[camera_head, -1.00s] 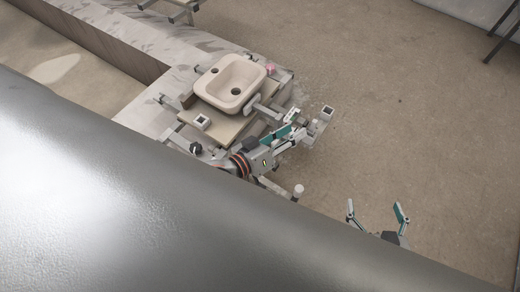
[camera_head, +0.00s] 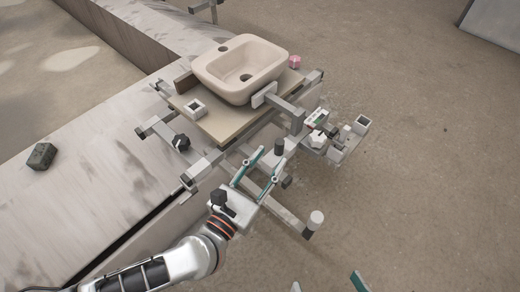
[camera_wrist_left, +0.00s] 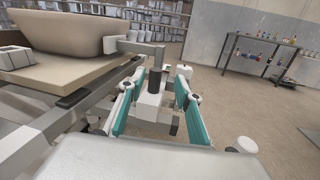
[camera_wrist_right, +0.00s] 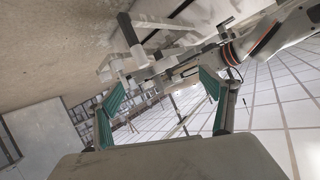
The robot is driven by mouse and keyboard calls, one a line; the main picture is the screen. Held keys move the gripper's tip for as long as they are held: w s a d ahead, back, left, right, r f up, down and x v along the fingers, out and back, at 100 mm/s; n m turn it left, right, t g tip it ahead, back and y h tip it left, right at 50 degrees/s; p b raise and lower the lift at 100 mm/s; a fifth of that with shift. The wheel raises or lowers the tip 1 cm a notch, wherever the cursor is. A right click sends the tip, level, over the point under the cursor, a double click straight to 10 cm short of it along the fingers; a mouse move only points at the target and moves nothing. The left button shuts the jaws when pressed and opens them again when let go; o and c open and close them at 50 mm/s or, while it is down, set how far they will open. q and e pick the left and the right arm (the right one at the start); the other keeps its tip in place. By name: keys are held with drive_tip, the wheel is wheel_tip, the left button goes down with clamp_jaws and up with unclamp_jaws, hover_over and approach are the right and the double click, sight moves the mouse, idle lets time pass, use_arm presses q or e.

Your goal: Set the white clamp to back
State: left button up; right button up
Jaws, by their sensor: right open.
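The carousel frame (camera_head: 290,215) carries a beige basin (camera_head: 243,62) on a board. I cannot tell for sure which part is the white clamp. A white block (camera_wrist_left: 150,104) with an upright dark cylinder (camera_wrist_left: 155,79) shows between my left fingers in the left wrist view. The dark cylinder also shows in the head view (camera_head: 279,146). My left gripper (camera_head: 272,157) is open just short of it, with no contact visible.
A pale pad (camera_head: 264,95) on a bar stands beside the basin. A white-topped post (camera_head: 316,217) and a white knob (camera_head: 317,140) are at the right. A black knob (camera_head: 181,142) is at the left. A dark green block (camera_head: 41,156) lies on the ledge. Floor at right is clear.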

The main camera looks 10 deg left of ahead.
sight(277, 148)
use_arm(q)
drive_tip(key=shift+w+a+f+n, duration=0.15)
drive_tip(key=shift+a+f+n, duration=0.15)
drive_tip(key=shift+f+n, duration=0.35)
drive_tip(key=b+x, duration=0.1)
drive_tip(key=x, duration=0.5)
drive_tip(key=shift+f, duration=0.1)
drive_tip(key=shift+w+d, duration=0.3)
drive_tip(key=shift+w, duration=0.4)
use_arm(e)
drive_tip(key=shift+s+a+f+m, duration=0.2)
drive_tip(key=shift+a+m, duration=0.1)
drive_tip(key=shift+a, duration=0.1)
drive_tip(key=shift+s+a+f+m, duration=0.1)
drive_tip(key=shift+s+a+m, duration=0.05)
drive_tip(key=shift+a+m, duration=0.2)
drive_tip(key=shift+a, duration=0.1)
use_arm(q)
clamp_jaws()
